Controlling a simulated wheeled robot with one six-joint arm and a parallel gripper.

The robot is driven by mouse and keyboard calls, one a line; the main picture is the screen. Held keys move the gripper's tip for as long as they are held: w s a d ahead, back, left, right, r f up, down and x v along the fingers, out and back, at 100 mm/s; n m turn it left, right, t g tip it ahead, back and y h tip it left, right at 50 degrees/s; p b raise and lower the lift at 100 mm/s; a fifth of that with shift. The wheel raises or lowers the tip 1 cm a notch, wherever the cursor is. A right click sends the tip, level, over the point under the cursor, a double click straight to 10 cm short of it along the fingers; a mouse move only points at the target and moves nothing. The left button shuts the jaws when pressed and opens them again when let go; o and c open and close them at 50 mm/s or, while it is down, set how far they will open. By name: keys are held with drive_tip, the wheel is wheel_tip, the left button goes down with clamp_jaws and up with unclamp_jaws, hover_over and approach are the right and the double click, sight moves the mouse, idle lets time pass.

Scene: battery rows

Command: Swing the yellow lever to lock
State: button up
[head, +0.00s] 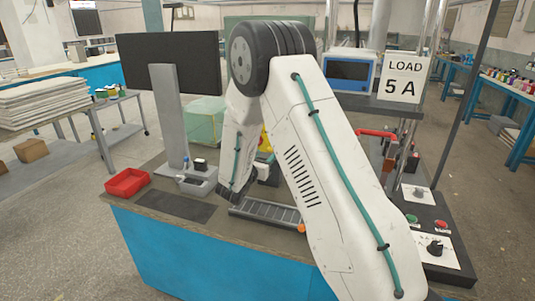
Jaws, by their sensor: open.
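A small yellow part (265,141) shows behind my white arm, above the bench. My arm hides most of it, so I cannot tell whether it is the yellow lever or how it is turned. My gripper (229,194) is the dark end of the arm, low over the bench at the left end of a grey slotted tray (268,212). It is open, though its fingers are small and hard to make out. It is below and left of the yellow part, and nothing shows held in it.
A red bin (127,183) and a grey bin (197,181) stand on the bench's left, near a monitor (170,62). An orange knob (301,229) is at the tray's right end. At right are a red handle (376,133), a "LOAD 5 A" sign (402,79) and a control panel (431,243).

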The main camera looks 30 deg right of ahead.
sight(269, 151)
drive_tip(key=shift+x, duration=1.75)
drive_tip(key=shift+s, duration=0.1)
drive_tip(key=shift+c, duration=0.4)
drive_tip(key=c, duration=0.9)
drive_tip(key=shift+r, duration=0.1)
drive_tip(key=shift+w+a+r+m, duration=0.1)
drive_tip(key=shift+r+m, duration=0.15)
drive_tip(key=shift+m, duration=0.4)
drive_tip(key=shift+w+a+r+m, duration=0.1)
drive_tip(key=shift+r+m, duration=0.15)
drive_tip(key=shift+m, duration=0.4)
drive_tip(key=o, duration=1)
